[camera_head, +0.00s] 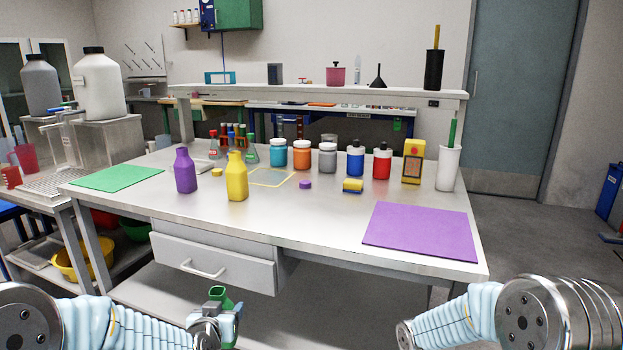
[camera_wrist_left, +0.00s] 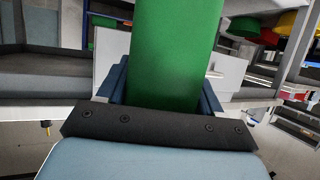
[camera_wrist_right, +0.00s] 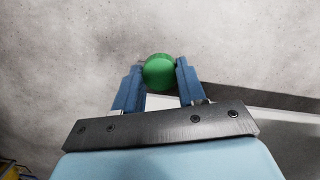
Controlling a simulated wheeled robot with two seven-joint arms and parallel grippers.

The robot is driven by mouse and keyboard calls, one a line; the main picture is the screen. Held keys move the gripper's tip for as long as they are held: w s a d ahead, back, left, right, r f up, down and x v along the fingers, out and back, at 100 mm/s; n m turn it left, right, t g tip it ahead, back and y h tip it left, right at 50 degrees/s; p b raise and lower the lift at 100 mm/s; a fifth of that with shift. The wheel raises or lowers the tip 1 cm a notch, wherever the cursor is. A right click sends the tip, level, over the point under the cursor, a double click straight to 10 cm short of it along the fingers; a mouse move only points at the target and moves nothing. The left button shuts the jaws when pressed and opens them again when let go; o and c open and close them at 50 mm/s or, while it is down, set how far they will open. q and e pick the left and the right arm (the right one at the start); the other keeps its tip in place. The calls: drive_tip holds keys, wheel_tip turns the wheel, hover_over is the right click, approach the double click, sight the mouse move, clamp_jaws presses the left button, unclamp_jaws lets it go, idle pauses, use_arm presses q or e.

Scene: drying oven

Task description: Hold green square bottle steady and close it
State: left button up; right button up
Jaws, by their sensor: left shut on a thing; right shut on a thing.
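The green square bottle (camera_wrist_left: 168,60) fills the middle of the left wrist view, between the blue fingers of my left gripper (camera_wrist_left: 168,85). In the head view the bottle (camera_head: 221,297) shows at the bottom, in front of the table, with its dark opening visible and no cap on it. My left gripper (camera_head: 228,318) is shut on it there. In the right wrist view a round green cap (camera_wrist_right: 159,72) sits between the blue fingertips of my right gripper (camera_wrist_right: 160,78), which is shut on it. The right gripper's fingers are outside the head view.
The table holds a purple bottle (camera_head: 185,172), a yellow bottle (camera_head: 237,178), a purple cap (camera_head: 305,184), several coloured jars, a green mat (camera_head: 117,178) and a purple mat (camera_head: 420,231). The table's front edge and drawer (camera_head: 212,262) lie beyond the green bottle.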

drive_tip(key=shift+a+f, duration=0.15)
drive_tip(key=shift+f, duration=0.15)
drive_tip(key=shift+r, duration=0.1)
idle(0.3)
use_arm(q)
drive_tip(key=shift+s+d+f, duration=0.1)
drive_tip(key=shift+d+f, duration=0.05)
drive_tip(key=shift+f, duration=0.05)
drive_tip(key=s+d+f+m+g+h, duration=0.1)
drive_tip(key=s+d+f+m+h, duration=0.3)
drive_tip(key=d+f, duration=0.3)
drive_tip(key=s+d+f+m+g+h, duration=0.2)
drive_tip(key=s+d+f+m+h, duration=0.2)
drive_tip(key=d+f, duration=0.3)
drive_tip(key=shift+d+h, duration=0.4)
drive_tip(key=shift+d, duration=0.35)
